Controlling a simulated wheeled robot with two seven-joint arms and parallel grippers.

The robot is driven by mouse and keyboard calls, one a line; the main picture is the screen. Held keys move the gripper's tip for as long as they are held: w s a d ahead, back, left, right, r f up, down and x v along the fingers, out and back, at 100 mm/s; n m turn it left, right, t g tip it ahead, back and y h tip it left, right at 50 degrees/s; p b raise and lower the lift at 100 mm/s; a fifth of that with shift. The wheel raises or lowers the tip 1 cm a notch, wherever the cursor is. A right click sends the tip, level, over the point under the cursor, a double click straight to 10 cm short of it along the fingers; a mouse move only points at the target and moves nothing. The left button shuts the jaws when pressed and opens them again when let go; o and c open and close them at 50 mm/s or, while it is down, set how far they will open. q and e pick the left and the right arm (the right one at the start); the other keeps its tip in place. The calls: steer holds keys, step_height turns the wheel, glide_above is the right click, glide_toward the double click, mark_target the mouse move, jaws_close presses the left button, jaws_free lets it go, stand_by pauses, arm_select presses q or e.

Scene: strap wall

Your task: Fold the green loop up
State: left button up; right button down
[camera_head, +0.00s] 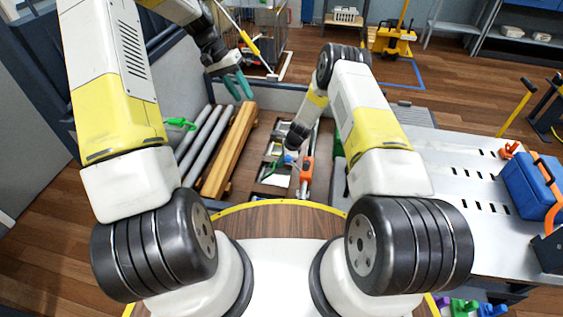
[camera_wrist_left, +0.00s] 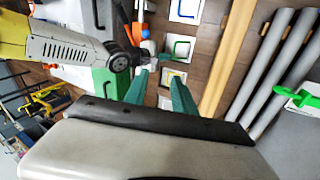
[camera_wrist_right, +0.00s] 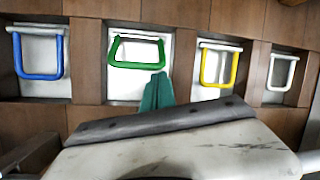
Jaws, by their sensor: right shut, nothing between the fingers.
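The green loop (camera_wrist_right: 137,64) shows in the right wrist view, on a white plate in a recess of a brown wooden panel. It hangs from a bar at its upper side; its lower bar is towards my right gripper. My right gripper (camera_wrist_right: 160,80) is shut and empty, its tips overlapping the right part of the lower bar in the picture; I cannot tell whether they touch. The green loop also shows in the left wrist view (camera_wrist_left: 182,47). My left gripper (camera_head: 238,87) is open and empty, held up away from the loop, and its fingers show in the left wrist view (camera_wrist_left: 157,90).
A blue loop (camera_wrist_right: 39,74) is left of the green one; a yellow loop (camera_wrist_right: 217,84) and a white loop (camera_wrist_right: 282,85) are to its right. Grey pipes (camera_head: 205,135) and a wooden beam (camera_head: 232,150) lie left of the panel. A metal table (camera_head: 470,200) stands right.

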arm_select(q)
steer(key=s+r+t+y, duration=0.2)
steer(key=s+r+t, duration=0.1)
steer(key=s+r, duration=1.3)
steer(key=s+r+n+t, duration=0.1)
steer(key=s+r+t, duration=0.1)
steer(key=s, duration=0.6)
steer(key=s+a+r+n+t, duration=0.1)
steer(key=s+r, duration=0.2)
steer(key=s, duration=0.5)
steer(key=shift+s+r+n+t+y, duration=0.15)
steer(key=shift+r+n+t+y, duration=0.15)
steer(key=shift+n+t, duration=0.1)
arm_select(e)
steer(key=shift+a+r, duration=0.1)
arm_select(q)
steer(key=shift+a, duration=0.1)
arm_select(e)
steer(key=shift+a+r+h, duration=0.1)
steer(key=shift+h, duration=0.3)
